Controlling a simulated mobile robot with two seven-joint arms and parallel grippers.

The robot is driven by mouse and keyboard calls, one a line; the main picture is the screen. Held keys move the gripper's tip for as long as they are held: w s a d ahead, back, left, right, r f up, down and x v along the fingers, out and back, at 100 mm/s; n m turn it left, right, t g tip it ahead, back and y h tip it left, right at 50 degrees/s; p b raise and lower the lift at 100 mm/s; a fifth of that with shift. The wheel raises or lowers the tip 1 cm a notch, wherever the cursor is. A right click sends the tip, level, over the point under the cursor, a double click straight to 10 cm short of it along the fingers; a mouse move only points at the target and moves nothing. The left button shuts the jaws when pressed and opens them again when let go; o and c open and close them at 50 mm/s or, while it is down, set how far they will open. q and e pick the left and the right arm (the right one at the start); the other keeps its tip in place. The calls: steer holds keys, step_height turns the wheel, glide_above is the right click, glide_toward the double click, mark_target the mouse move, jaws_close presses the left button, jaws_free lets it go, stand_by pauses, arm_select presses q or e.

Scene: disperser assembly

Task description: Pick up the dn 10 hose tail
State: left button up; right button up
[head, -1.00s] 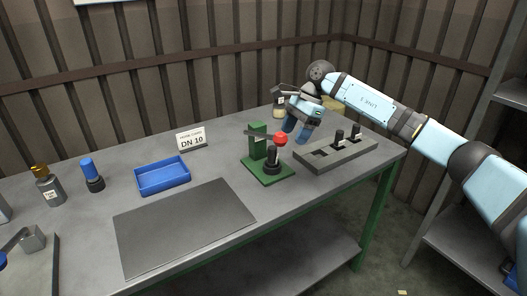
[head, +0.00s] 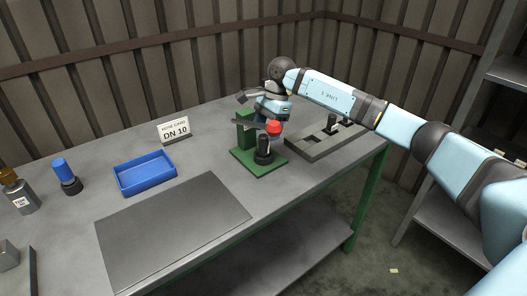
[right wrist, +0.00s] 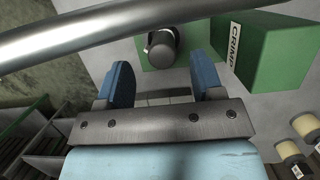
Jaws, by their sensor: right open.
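In the head view my right gripper (head: 264,119) hangs at the green crimp press (head: 263,165), close behind its red lever knob (head: 274,128). The right wrist view shows its two blue fingers (right wrist: 164,84) apart, with nothing held between them. A dark upright cylinder (head: 263,151) stands on the press base. In the right wrist view a grey round-topped piece (right wrist: 161,48) on the green base lies just beyond the fingertips. I cannot tell which piece is the dn 10 hose tail. My left gripper is out of view.
The press lever (right wrist: 90,35) crosses the top of the right wrist view, and the CRIMP block (right wrist: 272,55) stands right. A DN 10 sign (head: 174,129), blue tray (head: 145,174) and bare grey mat (head: 170,230) lie left. Bottles stand far left.

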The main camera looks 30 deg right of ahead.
mark_target(263, 136)
steer(key=x, duration=0.5)
steer(key=shift+w, duration=0.15)
steer(key=c, duration=1.1)
steer(key=shift+r, duration=0.1)
jaws_close()
steer(key=shift+r, duration=0.15)
